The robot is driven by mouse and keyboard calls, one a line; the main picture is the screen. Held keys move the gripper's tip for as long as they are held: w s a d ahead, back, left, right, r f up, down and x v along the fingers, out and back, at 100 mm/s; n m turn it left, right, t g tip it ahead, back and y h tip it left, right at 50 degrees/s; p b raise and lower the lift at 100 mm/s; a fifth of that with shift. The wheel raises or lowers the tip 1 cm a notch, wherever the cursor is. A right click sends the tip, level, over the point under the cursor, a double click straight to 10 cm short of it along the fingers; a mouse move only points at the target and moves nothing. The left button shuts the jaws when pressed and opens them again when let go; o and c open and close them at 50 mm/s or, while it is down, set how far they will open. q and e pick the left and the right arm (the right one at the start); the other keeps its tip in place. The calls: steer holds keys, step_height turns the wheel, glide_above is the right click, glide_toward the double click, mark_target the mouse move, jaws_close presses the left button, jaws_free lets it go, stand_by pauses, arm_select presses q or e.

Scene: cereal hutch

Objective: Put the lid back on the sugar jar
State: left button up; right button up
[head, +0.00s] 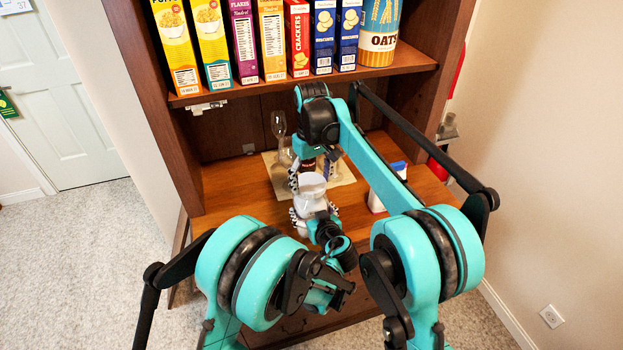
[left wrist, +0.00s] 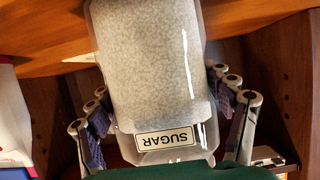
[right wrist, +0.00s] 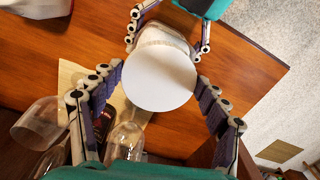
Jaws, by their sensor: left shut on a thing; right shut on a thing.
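The clear sugar jar (left wrist: 150,70), with a black-framed SUGAR label and pale grains inside, stands on the hutch counter; it also shows in the head view (head: 308,224). My left gripper (left wrist: 165,112) is shut on the jar, one finger on each side. The lid (right wrist: 160,76), a round white disc, lies between the fingers of my right gripper (right wrist: 163,84), which is shut on it. In the right wrist view the lid overlaps the jar's upper part. Whether it touches the rim cannot be told. The lid is not visible in the left wrist view.
A shelf (head: 240,92) of cereal boxes hangs above.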

steer(key=shift+f, duration=0.2)
arm_select(q)
jaws_close()
arm_select(e)
steer(key=m, duration=0.3)
steer(key=shift+a+m, duration=0.1)
steer(key=shift+m, duration=0.3)
steer(key=m, duration=0.4)
steer(key=shift+a, duration=0.15)
steer(key=m, duration=0.7)
steer(key=shift+a, duration=0.15)
steer(key=m, duration=0.5)
steer(key=shift+w+a, duration=0.1)
steer(key=shift+w, duration=0.1)
steer(key=m, duration=0.7)
steer(key=shift+w, duration=0.2)
steer(key=m, duration=0.4)
steer(key=shift+w+m, duration=0.1)
steer(key=shift+m, duration=0.3)
steer(key=m, duration=0.4)
steer(key=shift+w+d+f, duration=0.1)
steer(key=shift+d, duration=0.1)
